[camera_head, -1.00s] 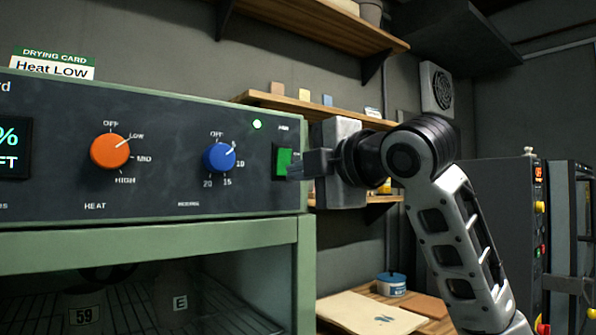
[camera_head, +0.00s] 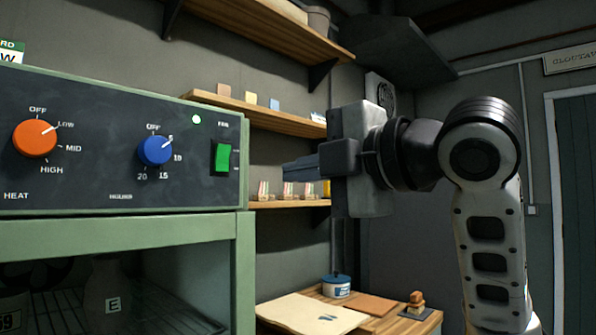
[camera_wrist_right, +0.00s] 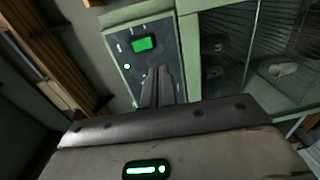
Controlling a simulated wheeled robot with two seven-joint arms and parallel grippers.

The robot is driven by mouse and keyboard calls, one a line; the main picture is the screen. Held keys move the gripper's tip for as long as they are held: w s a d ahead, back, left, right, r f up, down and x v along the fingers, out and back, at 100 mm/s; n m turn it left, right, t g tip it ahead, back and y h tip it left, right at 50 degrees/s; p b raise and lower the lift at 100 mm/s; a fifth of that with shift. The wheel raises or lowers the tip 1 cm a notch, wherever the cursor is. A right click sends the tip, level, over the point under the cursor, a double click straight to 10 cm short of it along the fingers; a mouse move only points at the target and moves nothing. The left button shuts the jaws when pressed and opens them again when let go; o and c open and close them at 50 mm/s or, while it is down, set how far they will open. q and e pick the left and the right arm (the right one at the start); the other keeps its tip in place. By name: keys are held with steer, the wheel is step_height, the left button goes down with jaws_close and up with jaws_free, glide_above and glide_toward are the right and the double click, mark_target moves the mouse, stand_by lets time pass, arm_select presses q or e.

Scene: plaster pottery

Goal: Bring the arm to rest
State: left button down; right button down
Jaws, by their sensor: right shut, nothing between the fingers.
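My right gripper (camera_head: 302,168) is shut and empty. In the head view it points left, in front of the wall shelves and to the right of the drying cabinet's control panel (camera_head: 95,190), apart from it. In the right wrist view the closed fingers (camera_wrist_right: 160,88) point toward the panel with its green switch (camera_wrist_right: 145,44). The green switch also shows in the head view (camera_head: 222,158). The orange heat knob (camera_head: 36,138) points at LOW, and the blue knob (camera_head: 155,151) points to its upper right. My left gripper does not show.
The green cabinet (camera_head: 245,265) fills the left, with a vessel marked E (camera_head: 108,295) behind its glass. Wooden shelves (camera_head: 265,115) line the wall. A bench at lower right holds a board (camera_head: 312,313) and a blue-lidded tub (camera_head: 336,287). A door (camera_head: 575,200) is at far right.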

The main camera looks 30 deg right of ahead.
steer(key=w+a+f+m+g, duration=0.1)
steer(key=w+a+f+m, duration=0.1)
steer(key=w+f, duration=0.45)
steer(key=w+a+f+m+g, duration=0.1)
steer(key=w+a+f+m, duration=0.15)
steer(key=f, duration=0.65)
step_height(320, 180, down, 18)
steer(key=w+a+m, duration=0.1)
steer(key=m, duration=0.4)
steer(key=s+a+f+m+g, duration=0.1)
steer(key=s+f+m, duration=0.2)
steer(key=f, duration=0.5)
steer(key=s+f+m+g, duration=0.15)
steer(key=s+f, duration=0.25)
steer(key=f, duration=0.4)
steer(key=s+f+m+h, duration=0.2)
steer(key=s+f+m, duration=0.3)
steer(key=s+f, duration=0.8)
steer(key=shift+s+a+m+g+p, duration=0.35)
steer(key=shift+s+a+g, duration=0.1)
steer(key=shift+s, duration=0.6)
